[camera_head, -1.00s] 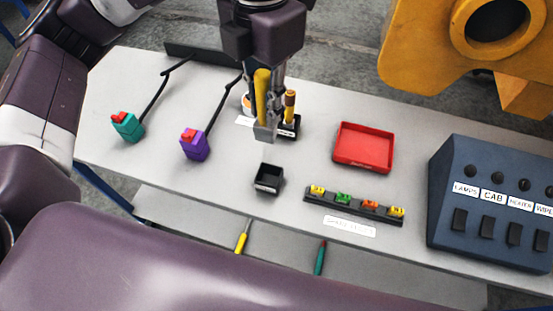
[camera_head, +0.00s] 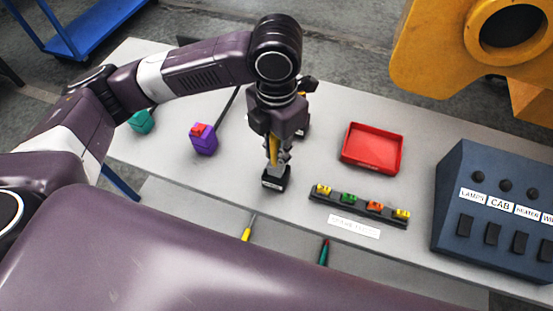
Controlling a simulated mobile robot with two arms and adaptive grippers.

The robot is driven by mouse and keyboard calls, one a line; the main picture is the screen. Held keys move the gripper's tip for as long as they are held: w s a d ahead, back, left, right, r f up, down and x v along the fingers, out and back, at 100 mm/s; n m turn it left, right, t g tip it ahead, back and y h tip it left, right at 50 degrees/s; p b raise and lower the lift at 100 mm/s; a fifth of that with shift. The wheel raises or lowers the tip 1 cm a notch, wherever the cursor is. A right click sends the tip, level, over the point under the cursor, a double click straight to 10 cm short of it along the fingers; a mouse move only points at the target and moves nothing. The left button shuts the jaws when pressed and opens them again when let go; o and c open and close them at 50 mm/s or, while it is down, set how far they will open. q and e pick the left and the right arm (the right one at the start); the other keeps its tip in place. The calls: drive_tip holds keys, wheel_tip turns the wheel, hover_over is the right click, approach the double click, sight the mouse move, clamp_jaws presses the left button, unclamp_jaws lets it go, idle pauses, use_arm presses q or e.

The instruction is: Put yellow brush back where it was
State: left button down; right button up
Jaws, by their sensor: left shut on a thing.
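My left gripper (camera_head: 278,158) points down and is shut on the yellow brush (camera_head: 272,150), whose handle shows as a narrow yellow strip along the fingers. The brush is upright, directly over the small black holder (camera_head: 273,184) with a white label on its front. The gripper covers much of the brush, and its lower end is hidden at the holder's opening. I cannot tell how deep it sits in there. My right gripper is not in view.
A red tray (camera_head: 372,148) and a black rack (camera_head: 350,206) with several coloured pieces lie to the right. A dark blue switch panel (camera_head: 490,215) stands at the far right. Purple (camera_head: 203,139) and teal (camera_head: 141,121) blocks stand to the left.

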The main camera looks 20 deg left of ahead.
sight(275, 142)
use_arm(q)
wheel_tip(275, 142, down, 4)
drive_tip(key=shift+r, duration=0.15)
drive_tip(key=shift+f, duration=0.35)
drive_tip(key=c, duration=1.8)
unclamp_jaws()
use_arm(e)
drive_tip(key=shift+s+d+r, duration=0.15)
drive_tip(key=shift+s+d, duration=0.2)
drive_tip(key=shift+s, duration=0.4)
use_arm(q)
drive_tip(key=shift+r, duration=0.2)
wheel_tip(275, 142, up, 11)
drive_tip(key=shift+f+b, duration=0.2)
drive_tip(key=shift+b, duration=0.4)
drive_tip(key=shift+r, duration=0.7)
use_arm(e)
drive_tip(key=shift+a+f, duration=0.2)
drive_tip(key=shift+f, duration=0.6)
